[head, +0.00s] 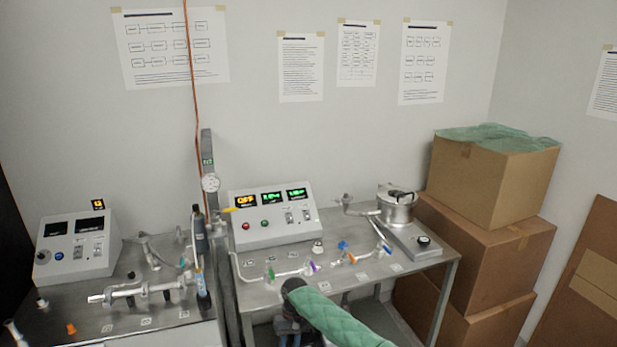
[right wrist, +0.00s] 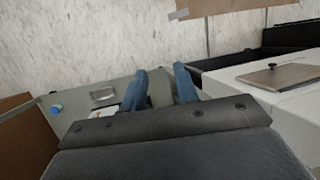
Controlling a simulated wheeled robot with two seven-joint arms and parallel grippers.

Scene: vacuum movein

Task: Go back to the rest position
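My right arm, in a green quilted sleeve, comes in from the bottom right of the head view. Its dark gripper (head: 290,333) is at the bottom edge, in front of the right steel bench (head: 400,262), with its tips cut off or hard to see. In the right wrist view the two blue fingers of this gripper (right wrist: 162,85) stand apart. A grey surface shows between them and I see nothing held. My left gripper is not in the head view.
The right bench carries a control box (head: 272,217) with lit displays, glass tubing with coloured valves and a metal pot (head: 397,207). The left bench holds another control box (head: 75,247) and glassware. Cardboard boxes (head: 490,185) are stacked at right.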

